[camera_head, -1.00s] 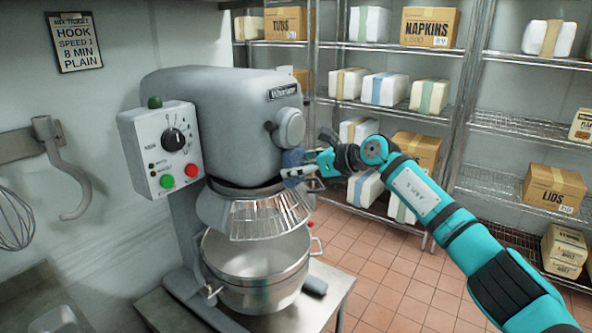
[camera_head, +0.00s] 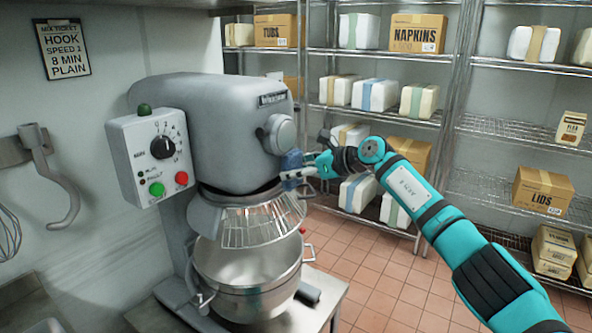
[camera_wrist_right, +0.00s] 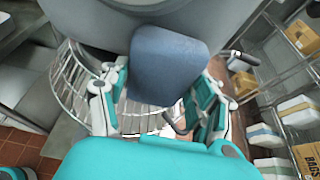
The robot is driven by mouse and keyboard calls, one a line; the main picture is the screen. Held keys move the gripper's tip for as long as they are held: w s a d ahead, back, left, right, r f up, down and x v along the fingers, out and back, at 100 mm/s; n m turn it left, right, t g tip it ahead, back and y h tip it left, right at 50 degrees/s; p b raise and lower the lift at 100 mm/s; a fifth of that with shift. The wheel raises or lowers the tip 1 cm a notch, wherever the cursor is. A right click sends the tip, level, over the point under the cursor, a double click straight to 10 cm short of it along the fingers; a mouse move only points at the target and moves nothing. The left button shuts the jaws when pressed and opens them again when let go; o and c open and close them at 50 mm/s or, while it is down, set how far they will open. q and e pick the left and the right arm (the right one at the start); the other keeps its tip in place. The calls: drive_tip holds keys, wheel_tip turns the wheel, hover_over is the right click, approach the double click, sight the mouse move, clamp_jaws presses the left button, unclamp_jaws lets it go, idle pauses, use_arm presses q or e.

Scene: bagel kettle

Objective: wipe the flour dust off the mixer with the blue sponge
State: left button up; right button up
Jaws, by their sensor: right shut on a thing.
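The grey mixer (camera_head: 220,125) stands at the left on a metal table, with its control box, wire guard (camera_head: 258,224) and steel bowl (camera_head: 240,270). I cannot make out flour dust on it. My right gripper (camera_head: 300,174) is at the right side of the mixer head, just under the round hub. It is shut on the blue sponge (camera_head: 291,160), which is against or very near the head. In the right wrist view the sponge (camera_wrist_right: 168,65) sits between the fingers (camera_wrist_right: 160,105), in front of the grey mixer body. My left gripper is not in view.
Wire shelves (camera_head: 500,125) with wrapped packs and boxes stand behind and to the right. A hook (camera_head: 55,175) and a whisk (camera_head: 8,232) hang on the left wall below a paper sign (camera_head: 63,49). The tiled floor (camera_head: 390,285) right of the table is clear.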

drive_tip(key=s+d+b, duration=0.1)
drive_tip(key=s+d, duration=0.3)
drive_tip(key=d, duration=0.2)
drive_tip(key=shift+s+d, duration=0.15)
drive_tip(key=shift+s, duration=0.15)
idle(0.4)
